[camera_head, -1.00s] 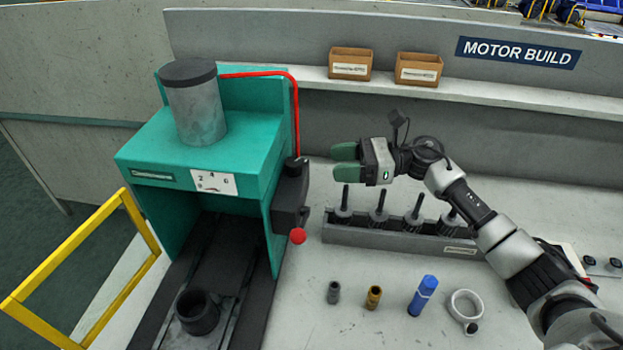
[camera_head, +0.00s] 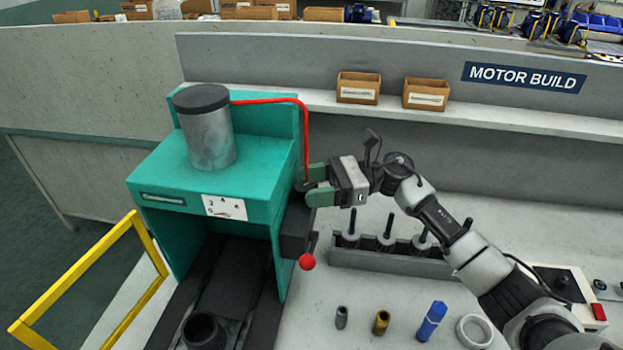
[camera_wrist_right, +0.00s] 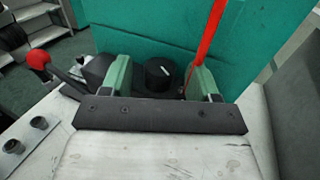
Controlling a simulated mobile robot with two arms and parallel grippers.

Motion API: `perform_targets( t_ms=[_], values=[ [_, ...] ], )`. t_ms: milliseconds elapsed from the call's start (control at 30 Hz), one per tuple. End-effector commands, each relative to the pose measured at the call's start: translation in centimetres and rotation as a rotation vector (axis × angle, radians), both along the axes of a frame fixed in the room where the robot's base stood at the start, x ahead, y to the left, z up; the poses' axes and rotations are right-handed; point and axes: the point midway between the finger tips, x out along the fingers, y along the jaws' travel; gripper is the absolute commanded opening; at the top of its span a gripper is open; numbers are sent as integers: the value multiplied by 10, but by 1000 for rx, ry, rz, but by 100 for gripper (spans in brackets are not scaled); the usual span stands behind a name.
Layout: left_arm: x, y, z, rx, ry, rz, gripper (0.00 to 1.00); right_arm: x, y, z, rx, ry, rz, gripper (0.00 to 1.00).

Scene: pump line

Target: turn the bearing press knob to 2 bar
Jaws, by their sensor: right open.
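The teal bearing press (camera_head: 165,165) stands at the left with a grey cylinder on top. Its white dial plate (camera_head: 225,207) is on the front; I cannot read its pointer. In the right wrist view a black round knob (camera_wrist_right: 160,73) with a white mark sits by the press's teal side. My right gripper (camera_head: 312,186) is at the press's right side, its green fingers open. In the right wrist view the gripper (camera_wrist_right: 160,80) has one finger on either side of the knob, with visible gaps. In the head view the fingers mostly hide the knob. My left gripper is not in view.
A red hose (camera_head: 304,130) runs down close by the fingers. A red-balled lever (camera_head: 307,262) sticks out below them. A grey rack (camera_head: 390,262) with several upright shafts stands under my right arm.

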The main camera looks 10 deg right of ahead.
Motion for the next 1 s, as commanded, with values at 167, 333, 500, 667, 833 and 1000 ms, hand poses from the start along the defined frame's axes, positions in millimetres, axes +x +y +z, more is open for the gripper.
perform_targets(
  t_ms=[167, 333, 500, 667, 833, 1000],
  values=[
    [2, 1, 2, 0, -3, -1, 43, 0, 5, -1, -1, 0, -2, 61],
    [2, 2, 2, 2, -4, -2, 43, 0, 5, -1, -1, 0, -2, 61],
    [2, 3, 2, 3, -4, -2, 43, 0, 5, -1, -1, 0, -1, 36],
    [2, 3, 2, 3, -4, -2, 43, 0, 5, -1, -1, 0, -1, 12],
    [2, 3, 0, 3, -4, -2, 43, -1, 5, -3, -4, 1, -30, 12],
    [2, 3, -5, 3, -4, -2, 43, -4, 5, -3, -5, 0, -161, 12]
  ],
)
